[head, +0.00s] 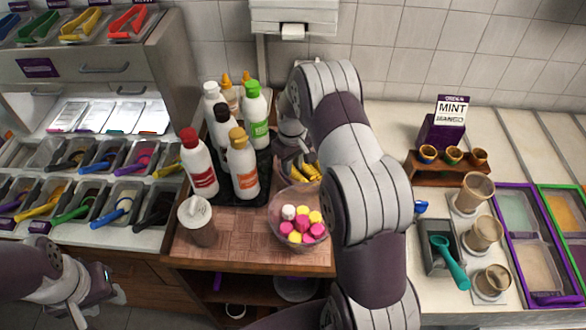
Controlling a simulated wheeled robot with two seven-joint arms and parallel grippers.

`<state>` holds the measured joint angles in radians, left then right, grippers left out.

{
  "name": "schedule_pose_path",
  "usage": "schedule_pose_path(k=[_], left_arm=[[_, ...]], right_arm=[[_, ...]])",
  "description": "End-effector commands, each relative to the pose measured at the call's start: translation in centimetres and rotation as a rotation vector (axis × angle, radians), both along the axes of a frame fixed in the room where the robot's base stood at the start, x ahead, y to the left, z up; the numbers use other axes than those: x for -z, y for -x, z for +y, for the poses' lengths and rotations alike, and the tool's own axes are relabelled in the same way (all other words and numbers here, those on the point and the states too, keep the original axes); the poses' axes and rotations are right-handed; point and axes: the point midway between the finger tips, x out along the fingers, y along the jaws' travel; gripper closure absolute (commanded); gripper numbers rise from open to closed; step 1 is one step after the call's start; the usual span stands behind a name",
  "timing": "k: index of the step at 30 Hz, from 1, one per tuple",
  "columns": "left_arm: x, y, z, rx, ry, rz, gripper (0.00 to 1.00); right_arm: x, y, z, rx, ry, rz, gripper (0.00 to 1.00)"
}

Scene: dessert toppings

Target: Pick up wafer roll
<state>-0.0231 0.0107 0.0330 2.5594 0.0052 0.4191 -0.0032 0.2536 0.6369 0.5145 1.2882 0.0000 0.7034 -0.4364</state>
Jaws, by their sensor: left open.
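I cannot make out a wafer roll for certain in the head view. My left gripper (112,292) is at the lower left, below the topping bins and left of the wooden counter. It is open and looks empty. My right arm rises through the middle of the view and bends at the top. Its wrist and gripper (291,148) point down behind the wooden counter's bowl, right of the bottles. The fingertips are too small and partly covered to show their opening. Part of the area behind the right arm is hidden.
Several bottles stand on a dark tray (262,190). Topping bins (125,188) fill the left. Cone stacks (476,192) and a small rack (444,172) stand at right.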

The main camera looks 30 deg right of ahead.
Motion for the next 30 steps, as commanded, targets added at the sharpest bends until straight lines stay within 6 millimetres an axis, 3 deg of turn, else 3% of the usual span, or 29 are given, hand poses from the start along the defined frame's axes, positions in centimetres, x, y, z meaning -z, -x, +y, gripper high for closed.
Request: schedule_pose_path(k=[3,9,12,24,30], left_arm=[[-0.5,0.0,0.0,0.000,0.000,0.001,0.57],[-0.4,0.0,0.0,0.000,0.000,0.001,0.57],[-0.4,0.0,0.0,0.000,0.000,0.001,0.57],[-0.2,0.0,0.0,0.000,0.000,0.001,0.57],[1.3,0.0,0.0,0.000,0.000,0.001,0.57]], right_arm=[[1.2,0.0,0.0,0.000,0.000,0.001,0.72],[1.4,0.0,0.0,0.000,0.001,-0.001,0.72],[1.4,0.0,0.0,0.000,0.001,-0.001,0.96],[1.2,0.0,0.0,0.000,0.001,-0.002,0.97],[-1.1,-0.1,0.0,0.000,0.002,-0.005,0.97]])
